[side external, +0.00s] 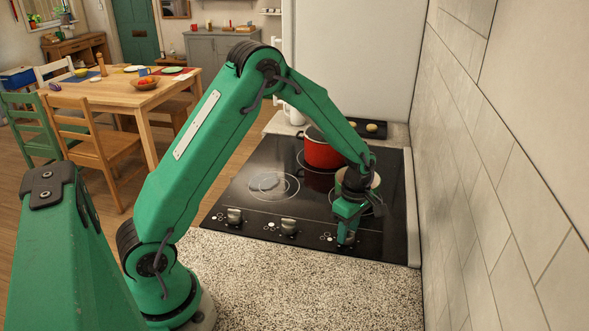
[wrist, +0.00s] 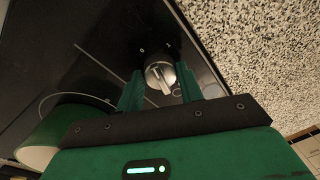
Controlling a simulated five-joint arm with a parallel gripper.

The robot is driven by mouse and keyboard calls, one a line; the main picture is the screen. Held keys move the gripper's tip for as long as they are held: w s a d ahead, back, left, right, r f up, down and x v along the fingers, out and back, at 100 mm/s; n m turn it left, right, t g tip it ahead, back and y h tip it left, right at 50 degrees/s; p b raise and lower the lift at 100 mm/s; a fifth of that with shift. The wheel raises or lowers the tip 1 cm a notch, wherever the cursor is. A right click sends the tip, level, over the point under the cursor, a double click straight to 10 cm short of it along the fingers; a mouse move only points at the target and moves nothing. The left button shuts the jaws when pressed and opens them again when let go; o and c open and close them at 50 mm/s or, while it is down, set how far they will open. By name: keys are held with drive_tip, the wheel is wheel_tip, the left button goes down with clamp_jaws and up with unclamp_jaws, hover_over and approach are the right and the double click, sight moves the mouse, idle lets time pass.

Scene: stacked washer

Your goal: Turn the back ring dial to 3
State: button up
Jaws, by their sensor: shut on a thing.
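The black cooktop (side external: 225,196) has a row of silver dials along its front edge: a left dial (side external: 234,216), a middle dial (side external: 288,227) and a right one under my gripper. My gripper (side external: 347,238) points down and is shut on the right dial, mostly hidden in the side view. In the wrist view the round silver dial (wrist: 160,76) with its raised bar sits between my two green fingers (wrist: 160,70). The dial markings are too small to read, so I cannot tell its setting or which ring it serves.
A red pot (side external: 322,152) stands on the back ring. A green pot (side external: 357,183) stands on the right ring, close behind my gripper. The left ring (side external: 267,186) is empty. A tiled wall (side external: 480,170) rises on the right. The speckled counter (side external: 270,270) in front is clear.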

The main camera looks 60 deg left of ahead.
drive_tip(key=m, duration=0.4)
drive_tip(key=shift+d+m, duration=0.1)
drive_tip(key=shift+m, duration=0.2)
drive_tip(key=m, duration=0.4)
drive_tip(key=shift+d+m, duration=0.1)
drive_tip(key=shift+m, duration=0.2)
drive_tip(key=m, duration=0.4)
drive_tip(key=shift+m, duration=0.3)
drive_tip(key=m, duration=0.3)
drive_tip(key=shift+m+t, duration=0.3)
drive_tip(key=m, duration=0.4)
drive_tip(key=shift+s+m, duration=0.1)
drive_tip(key=shift+m, duration=0.2)
drive_tip(key=m, duration=0.3)
drive_tip(key=shift+m+t, duration=0.3)
drive_tip(key=m, duration=0.7)
drive_tip(key=shift+s, duration=0.1)
